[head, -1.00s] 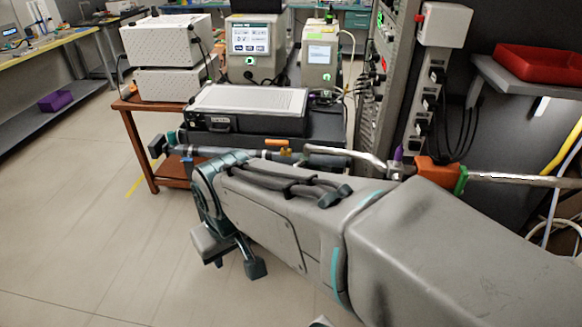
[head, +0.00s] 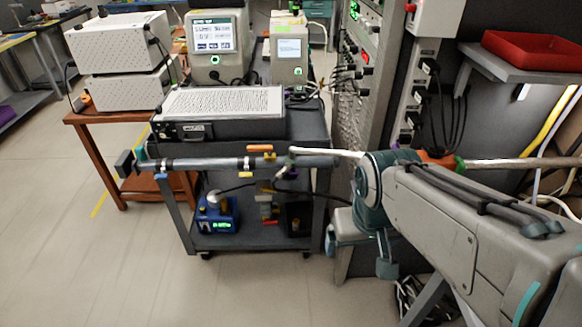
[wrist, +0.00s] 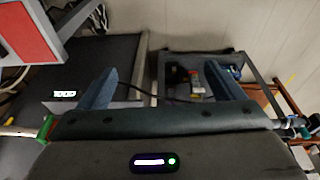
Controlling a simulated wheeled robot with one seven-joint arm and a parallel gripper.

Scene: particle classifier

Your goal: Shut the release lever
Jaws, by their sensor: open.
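A grey pipe runs across the front of the cart in the head view, with several small coloured fittings. To the right are an orange block (head: 436,158) and a green ring (head: 459,163). I cannot tell which of these is the release lever. My gripper (head: 360,257) points down, right of the cart, below the pipe line. Its two fingers are apart and empty in the wrist view (wrist: 160,88).
The cart (head: 310,130) carries a grey box unit (head: 220,103); a blue device (head: 216,222) stands on its lower shelf. The equipment rack (head: 360,90) stands behind my arm. A red tray (head: 535,52) lies on a shelf at right. The floor at front left is clear.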

